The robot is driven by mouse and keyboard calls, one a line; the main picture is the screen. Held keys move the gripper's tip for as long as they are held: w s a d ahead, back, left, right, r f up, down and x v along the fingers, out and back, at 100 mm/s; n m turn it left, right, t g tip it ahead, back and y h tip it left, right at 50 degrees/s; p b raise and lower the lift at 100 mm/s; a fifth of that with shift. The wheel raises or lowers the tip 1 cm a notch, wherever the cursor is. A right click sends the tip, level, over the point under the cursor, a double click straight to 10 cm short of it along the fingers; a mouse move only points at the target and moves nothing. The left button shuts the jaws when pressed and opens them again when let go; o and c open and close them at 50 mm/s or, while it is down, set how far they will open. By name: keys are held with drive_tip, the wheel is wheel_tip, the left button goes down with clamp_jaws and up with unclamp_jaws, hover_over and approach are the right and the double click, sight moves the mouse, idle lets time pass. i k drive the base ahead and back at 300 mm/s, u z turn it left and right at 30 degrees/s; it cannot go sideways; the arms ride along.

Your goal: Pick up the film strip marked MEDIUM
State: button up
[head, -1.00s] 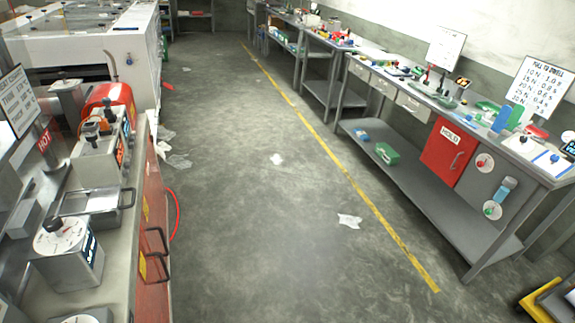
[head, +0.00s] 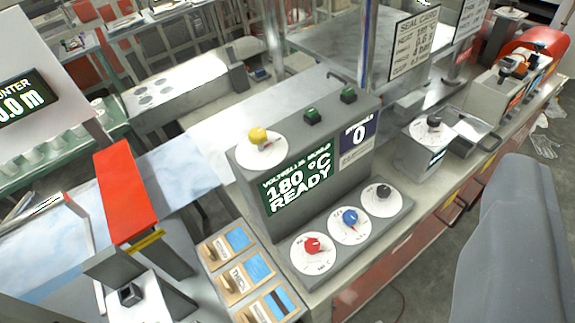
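Three tan cards with blue film pieces lie in a row on the bench, left of a grey control box: a far one (head: 225,243), a middle one (head: 241,277) and a near one (head: 268,306). The middle label looks like THICK. The far and near labels are too blurred to read surely, so I cannot tell which card is marked MEDIUM. The near card is partly cut by the bottom edge. My gripper's fingers are not in view.
The grey control box (head: 320,180), reading 180 °C READY, has a panel with red, blue and black dials (head: 350,226). A red-topped press lever (head: 126,190) stands left of the cards. A smooth grey shape, probably my arm, fills the lower right.

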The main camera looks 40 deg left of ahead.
sight(234, 242)
drive_tip(key=z, duration=0.3)
drive_tip(key=k, duration=2.15)
drive_tip(key=u, duration=0.6)
drive_tip(key=i, duration=1)
drive_tip(key=u, duration=0.25)
